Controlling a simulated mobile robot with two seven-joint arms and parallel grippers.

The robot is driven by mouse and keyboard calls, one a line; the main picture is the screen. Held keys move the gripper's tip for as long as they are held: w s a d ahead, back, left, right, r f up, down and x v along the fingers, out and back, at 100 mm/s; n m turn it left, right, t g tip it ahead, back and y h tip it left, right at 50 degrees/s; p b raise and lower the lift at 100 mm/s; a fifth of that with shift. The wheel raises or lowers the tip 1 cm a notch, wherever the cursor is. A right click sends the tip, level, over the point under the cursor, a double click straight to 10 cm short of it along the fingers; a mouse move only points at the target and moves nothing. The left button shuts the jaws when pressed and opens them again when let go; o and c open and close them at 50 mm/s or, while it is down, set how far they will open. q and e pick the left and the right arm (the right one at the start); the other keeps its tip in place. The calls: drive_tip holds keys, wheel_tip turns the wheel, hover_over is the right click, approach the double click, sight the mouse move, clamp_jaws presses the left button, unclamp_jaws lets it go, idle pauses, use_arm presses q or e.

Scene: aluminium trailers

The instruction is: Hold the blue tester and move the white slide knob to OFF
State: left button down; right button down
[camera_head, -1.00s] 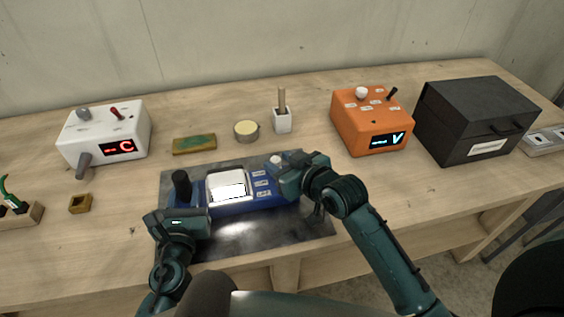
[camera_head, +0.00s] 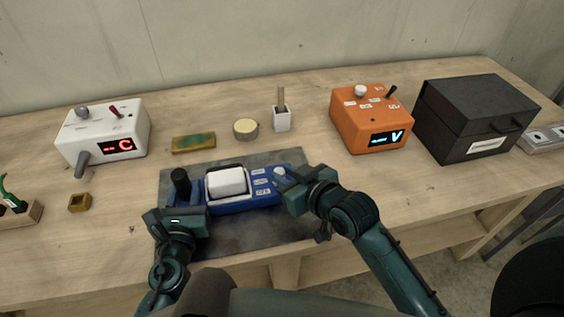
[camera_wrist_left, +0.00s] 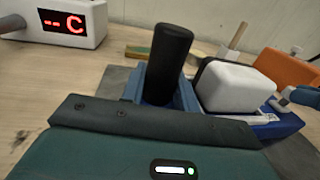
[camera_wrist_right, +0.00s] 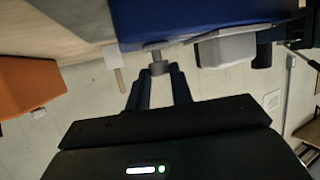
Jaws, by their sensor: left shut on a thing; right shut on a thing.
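The blue tester (camera_head: 238,202) lies on a dark mat at the middle of the table, with a white block on its face and several labels on its right side. The lowest label seems to read OFF. My left gripper (camera_head: 183,200) is shut at the tester's left end, by the black upright post (camera_wrist_left: 168,62). My right gripper (camera_head: 289,183) is shut on the white slide knob (camera_head: 279,171) at the tester's right end. The knob is beside the upper label. In the right wrist view the knob (camera_wrist_right: 156,66) sits between the fingertips.
The dark mat (camera_head: 225,238) is bare in front of the tester.

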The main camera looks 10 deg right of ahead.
drive_tip(key=shift+s, duration=1.2)
drive_tip(key=c, duration=1.2)
unclamp_jaws()
drive_tip(key=v, duration=0.7)
drive_tip(key=shift+s+r, duration=0.15)
drive_tip(key=shift+d, duration=0.1)
